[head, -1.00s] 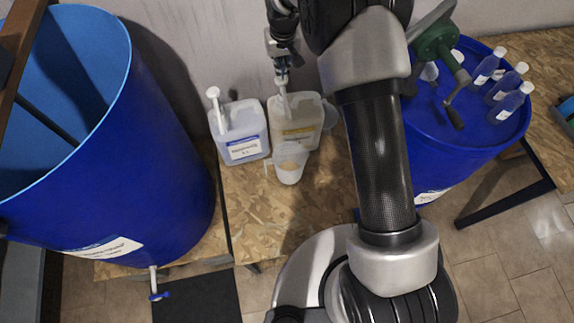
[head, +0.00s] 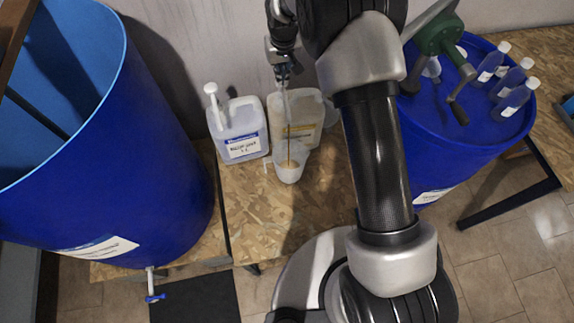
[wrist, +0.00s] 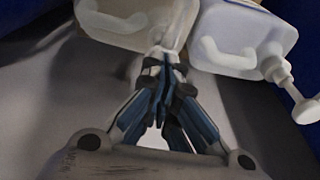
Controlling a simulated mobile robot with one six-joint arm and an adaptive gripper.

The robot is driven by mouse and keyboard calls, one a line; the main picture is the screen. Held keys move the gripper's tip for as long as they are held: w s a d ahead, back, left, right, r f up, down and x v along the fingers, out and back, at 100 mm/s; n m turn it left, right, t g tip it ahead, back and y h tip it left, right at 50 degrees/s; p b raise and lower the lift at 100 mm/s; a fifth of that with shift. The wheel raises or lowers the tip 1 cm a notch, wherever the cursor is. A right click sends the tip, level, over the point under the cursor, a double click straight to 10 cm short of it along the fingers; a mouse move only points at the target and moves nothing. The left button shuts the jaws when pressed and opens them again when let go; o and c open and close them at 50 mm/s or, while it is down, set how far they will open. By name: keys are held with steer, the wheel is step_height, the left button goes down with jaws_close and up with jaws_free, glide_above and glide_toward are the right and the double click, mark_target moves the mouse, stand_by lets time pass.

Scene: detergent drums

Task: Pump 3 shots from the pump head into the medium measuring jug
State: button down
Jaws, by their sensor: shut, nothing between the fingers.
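The canister with the yellowish label (head: 303,107) stands on the wooden table; its pump head is largely hidden under my gripper. My gripper (head: 282,73) is shut and points down at the pump top. In the wrist view, its closed fingers (wrist: 164,68) appear over the pump, with the same canister (wrist: 120,15) behind; contact is hard to tell. A translucent jug (head: 290,172) stands in front of that canister. A thin brownish stream (head: 289,148) runs down from the spout into the jug. Whether this is the medium jug cannot be told.
A second canister (head: 241,133) with its own white pump (head: 212,95) stands just left. A large blue drum (head: 120,150) is at far left. A blue drum at right (head: 440,140) carries a green hand pump (head: 440,45) and several bottles (head: 513,98). The table front is clear.

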steer(key=shift+s+f+b, duration=0.1)
steer(key=shift+f+b, duration=0.2)
steer(key=shift+f, duration=0.45)
steer(key=shift+r, duration=0.1)
steer(key=shift+w+p+v, duration=0.2)
steer(key=shift+p+v, duration=0.4)
steer(key=shift+v, duration=0.3)
steer(key=shift+w+p+v, duration=0.2)
steer(key=shift+p+v, duration=0.45)
steer(key=shift+v, duration=0.25)
steer(key=shift+w+p+v, duration=0.15)
steer(key=shift+p+v, duration=0.45)
steer(key=shift+v, duration=0.35)
steer(key=shift+w+a+r, duration=0.1)
steer(key=shift+r, duration=0.1)
steer(key=shift+w+p+v, duration=0.2)
steer(key=shift+p+v, duration=0.45)
steer(key=shift+v, duration=0.3)
steer(key=shift+w+p+v, duration=0.2)
steer(key=shift+p+v, duration=0.45)
steer(key=shift+v, duration=0.3)
steer(key=shift+w+p+v, duration=0.2)
steer(key=shift+p+v, duration=0.45)
steer(key=shift+v, duration=0.3)
steer(key=shift+a+r, duration=0.1)
steer(key=shift+r, duration=0.05)
